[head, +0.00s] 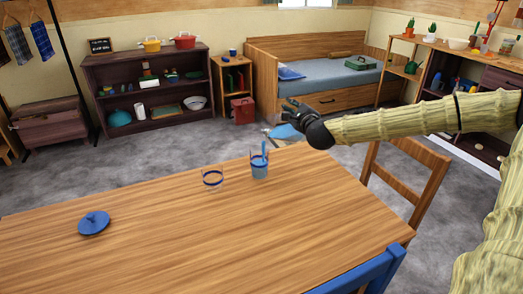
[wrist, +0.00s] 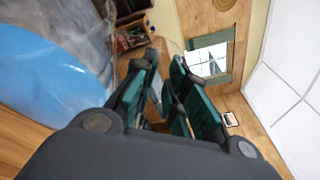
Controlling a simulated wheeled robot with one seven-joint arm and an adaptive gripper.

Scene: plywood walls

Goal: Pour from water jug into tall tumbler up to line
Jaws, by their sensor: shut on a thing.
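My gripper (head: 300,118) is shut on the water jug (head: 283,132), a clear vessel with blue water, tipped over above the table's far right part. In the wrist view the jug (wrist: 60,60) fills the upper left; the grasp on its handle is mostly hidden. The tall tumbler (head: 259,170) stands upright on the table below the jug, clear with a blue ring near its top. A narrow blue streak (head: 264,147) runs down from the jug into it. Grey-blue water fills much of the tumbler; its level against the ring is too small to read exactly.
A blue lid (head: 93,223) lies at the table's left. The wooden table (head: 200,240) is otherwise clear. Chairs stand at right (head: 415,175) and front right (head: 365,275).

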